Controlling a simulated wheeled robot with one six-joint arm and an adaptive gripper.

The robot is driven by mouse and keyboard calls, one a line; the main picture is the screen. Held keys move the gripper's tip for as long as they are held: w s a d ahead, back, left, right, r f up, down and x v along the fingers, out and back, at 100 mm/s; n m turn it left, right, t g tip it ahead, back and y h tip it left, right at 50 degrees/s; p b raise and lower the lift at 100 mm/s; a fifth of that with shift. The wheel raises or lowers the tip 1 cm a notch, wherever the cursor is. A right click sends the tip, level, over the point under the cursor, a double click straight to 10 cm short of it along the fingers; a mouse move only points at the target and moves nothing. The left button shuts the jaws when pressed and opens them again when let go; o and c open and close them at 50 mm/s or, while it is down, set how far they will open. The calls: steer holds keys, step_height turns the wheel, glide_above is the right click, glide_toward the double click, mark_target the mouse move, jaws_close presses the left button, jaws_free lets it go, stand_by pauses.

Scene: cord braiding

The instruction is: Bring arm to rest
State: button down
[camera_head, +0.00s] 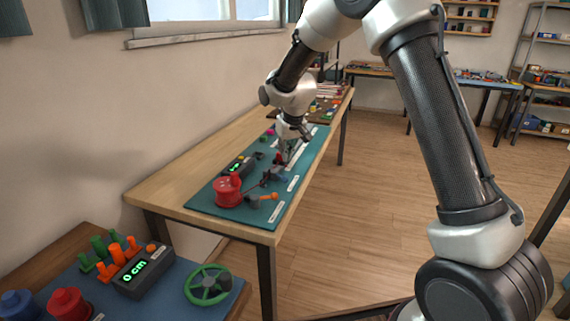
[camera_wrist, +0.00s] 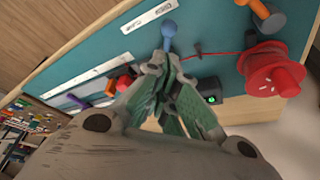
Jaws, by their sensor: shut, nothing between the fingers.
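My gripper (camera_head: 288,147) is over the teal mat (camera_head: 213,206) on the long wooden table, toward the mat's far half. In the wrist view my gripper's fingers (camera_wrist: 160,66) come together and hold nothing. The blue-headed peg (camera_wrist: 169,29) shows just beyond the fingertips; I cannot tell whether they touch it. A red spool (camera_head: 228,191) stands on the near part of the mat and shows at right in the wrist view (camera_wrist: 270,72). An orange-headed peg (camera_head: 269,197) lies near the spool.
A box with a green display (camera_head: 237,167) sits at the mat's left side. White label strips (camera_head: 276,211) lie along its right edge. A nearer table holds a "0 cm" box (camera_head: 144,273) and a green handwheel (camera_head: 207,285). Open wooden floor (camera_head: 370,190) lies to the right.

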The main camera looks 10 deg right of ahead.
steer(key=s+d+g+h, duration=0.1)
steer(key=s+d+g, duration=0.15)
steer(key=s, duration=0.65)
steer(key=s+d+r+m+t, duration=0.1)
steer(key=s+d+r, duration=0.4)
steer(key=s, duration=0.6)
steer(key=s+d+r+m+t, duration=0.1)
steer(key=s+d+r, duration=0.5)
steer(key=s, duration=0.5)
steer(key=s+d+r+m+t, duration=0.1)
steer(key=s+d+r, duration=0.4)
steer(key=s+d, duration=0.3)
steer(key=s, duration=0.3)
steer(key=shift+d+r, duration=0.15)
steer(key=shift+r, duration=0.2)
